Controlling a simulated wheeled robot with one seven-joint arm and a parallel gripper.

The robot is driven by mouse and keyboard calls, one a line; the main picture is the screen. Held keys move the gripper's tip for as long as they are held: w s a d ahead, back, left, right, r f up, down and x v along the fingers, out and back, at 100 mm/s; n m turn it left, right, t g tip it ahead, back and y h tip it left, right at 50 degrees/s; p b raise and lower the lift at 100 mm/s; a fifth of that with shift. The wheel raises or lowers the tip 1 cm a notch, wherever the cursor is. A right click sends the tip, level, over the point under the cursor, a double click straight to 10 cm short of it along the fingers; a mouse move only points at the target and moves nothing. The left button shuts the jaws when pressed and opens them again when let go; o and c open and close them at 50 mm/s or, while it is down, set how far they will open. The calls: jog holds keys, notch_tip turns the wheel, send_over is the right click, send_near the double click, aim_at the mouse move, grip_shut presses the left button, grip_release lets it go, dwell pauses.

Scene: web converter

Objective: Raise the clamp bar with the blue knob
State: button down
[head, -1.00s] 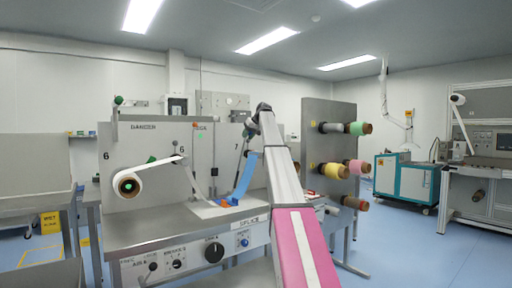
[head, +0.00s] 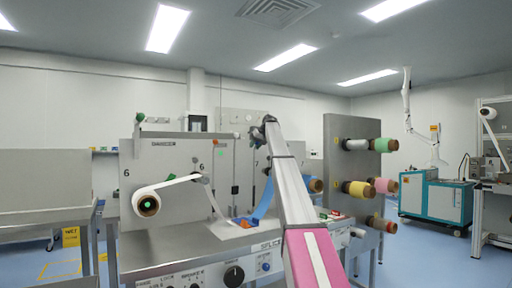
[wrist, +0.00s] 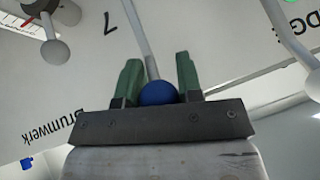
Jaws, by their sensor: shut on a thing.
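The blue knob (wrist: 157,93) is between the two green fingers of my gripper (wrist: 158,72) in the wrist view, low between them near the palm. My gripper is shut on it. A thin grey bar (wrist: 146,45) runs up from the knob toward the pale machine panel. In the head view my gripper is small at the far end of my arm, in front of the machine's upright panel (head: 165,160); its fingers and the knob cannot be made out there.
A white roll (head: 147,204) feeds web over a roller at the left. A blue strip (head: 262,200) hangs beside my arm to the splice table (head: 195,238). Coloured rolls (head: 358,188) stick out from a grey panel at the right. A rounded grey post (wrist: 53,50) stands near my gripper.

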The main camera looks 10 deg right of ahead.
jog(key=shift+f, duration=0.2)
jog(key=c, duration=1.1)
grip_release()
jog(key=shift+r, duration=0.15)
jog(key=v, duration=1)
jog(key=shift+s+d+r, duration=0.1)
jog(key=shift+d+r, duration=0.05)
jog(key=shift+r, duration=0.15)
jog(key=shift+s, duration=0.15)
